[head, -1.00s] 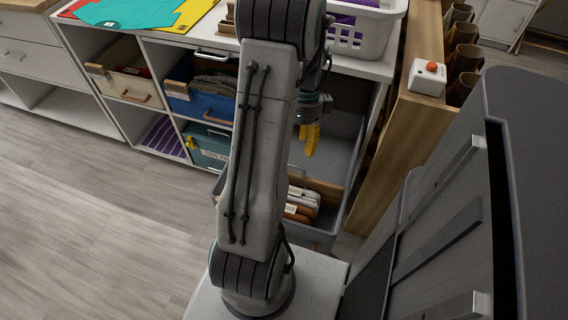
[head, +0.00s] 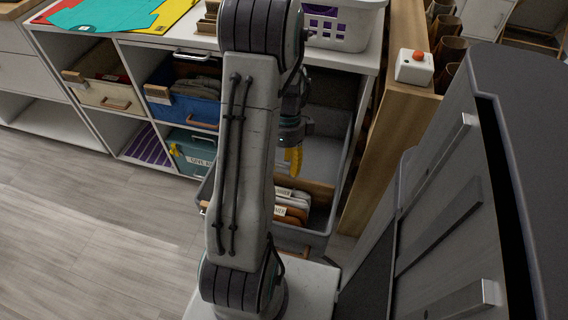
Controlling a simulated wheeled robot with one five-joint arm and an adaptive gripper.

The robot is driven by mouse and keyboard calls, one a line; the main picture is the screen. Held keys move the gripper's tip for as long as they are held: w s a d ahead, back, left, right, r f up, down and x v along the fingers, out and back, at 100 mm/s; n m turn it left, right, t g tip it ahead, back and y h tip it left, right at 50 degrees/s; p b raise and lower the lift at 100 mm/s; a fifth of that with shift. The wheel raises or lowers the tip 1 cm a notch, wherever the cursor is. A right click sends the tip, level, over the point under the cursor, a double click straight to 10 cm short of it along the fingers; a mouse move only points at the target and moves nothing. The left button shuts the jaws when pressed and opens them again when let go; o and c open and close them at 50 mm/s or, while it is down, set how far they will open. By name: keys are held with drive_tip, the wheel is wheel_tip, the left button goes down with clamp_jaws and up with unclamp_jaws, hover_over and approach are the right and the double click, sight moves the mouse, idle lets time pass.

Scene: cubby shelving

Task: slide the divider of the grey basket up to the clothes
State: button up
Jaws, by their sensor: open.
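The grey basket (head: 333,176) is pulled out of the shelving at the lower right of the unit, behind my arm. Its wooden divider (head: 318,194) stands across it, partly hidden by my arm. Folded clothes (head: 291,208) in white and brown, with small labels, sit in the near part of the basket. The basket's far part beyond the divider looks empty. My gripper (head: 293,160), with yellow fingers, points down over the basket, near the divider on its far side. I cannot tell whether it touches the divider.
A cream bin (head: 107,95), a blue bin (head: 190,103) and a teal bin (head: 192,153) fill cubbies on the left. A white laundry basket (head: 345,28) stands on top. A wooden panel (head: 390,110) with a red-button box (head: 414,67) is right of the basket.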

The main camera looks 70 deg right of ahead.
drive_tip(key=shift+o, duration=0.2)
clamp_jaws()
idle(0.6)
